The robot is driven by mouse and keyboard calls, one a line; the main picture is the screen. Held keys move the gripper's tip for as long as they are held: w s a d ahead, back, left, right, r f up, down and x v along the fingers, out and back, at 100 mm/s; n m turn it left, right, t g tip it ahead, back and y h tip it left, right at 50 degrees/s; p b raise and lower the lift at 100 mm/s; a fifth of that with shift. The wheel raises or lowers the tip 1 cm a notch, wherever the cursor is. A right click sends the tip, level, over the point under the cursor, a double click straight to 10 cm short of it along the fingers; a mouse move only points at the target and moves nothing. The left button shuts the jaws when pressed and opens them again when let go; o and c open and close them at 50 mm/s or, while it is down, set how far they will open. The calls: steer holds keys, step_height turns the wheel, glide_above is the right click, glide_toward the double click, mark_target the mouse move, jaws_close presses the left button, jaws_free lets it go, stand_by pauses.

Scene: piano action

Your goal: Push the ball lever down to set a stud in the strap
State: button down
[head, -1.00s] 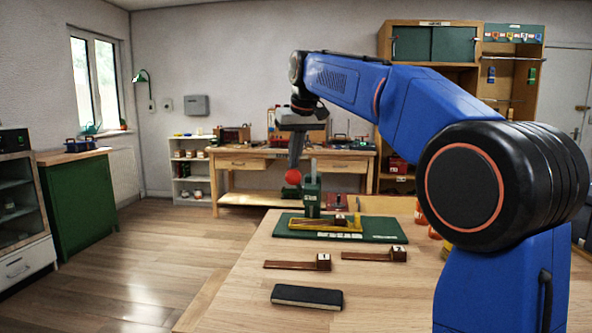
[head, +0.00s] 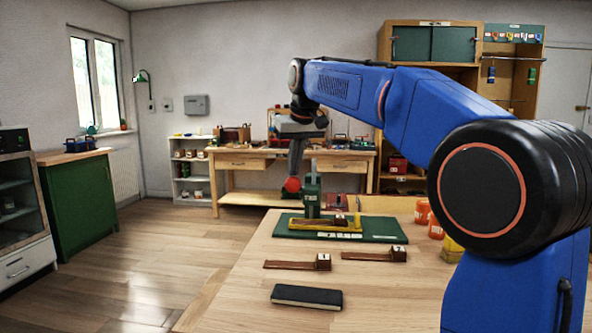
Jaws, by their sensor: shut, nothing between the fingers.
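The red ball (head: 292,185) of the lever sits just left of the green press (head: 312,196), which stands on a green mat (head: 380,230). My gripper (head: 294,174) is shut and points down, with its fingertips at the top of the ball. They appear to touch it. A yellow fixture (head: 345,226) lies at the foot of the press with a dark wooden piece (head: 340,219) in it. The stud and strap under the press are too small to make out.
Two wooden hammer pieces, marked 1 (head: 322,262) and 2 (head: 398,254), lie in front of the mat. A black block (head: 307,297) lies nearer. Orange jars (head: 422,211) stand at the right. The table's left front is clear.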

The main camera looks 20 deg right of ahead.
mark_target(294, 178)
steer(key=shift+s+f, duration=0.2)
steer(key=shift+f, duration=0.3)
steer(key=shift+s+a+f, duration=0.1)
steer(key=shift+s+f, duration=0.05)
steer(key=shift+f, duration=0.3)
steer(key=shift+s+a+f, duration=0.1)
steer(key=shift+f, duration=0.55)
steer(key=shift+s+f, duration=0.2)
steer(key=shift+f, duration=0.75)
steer(key=shift+s+a+f, duration=0.1)
steer(key=shift+f, duration=0.8)
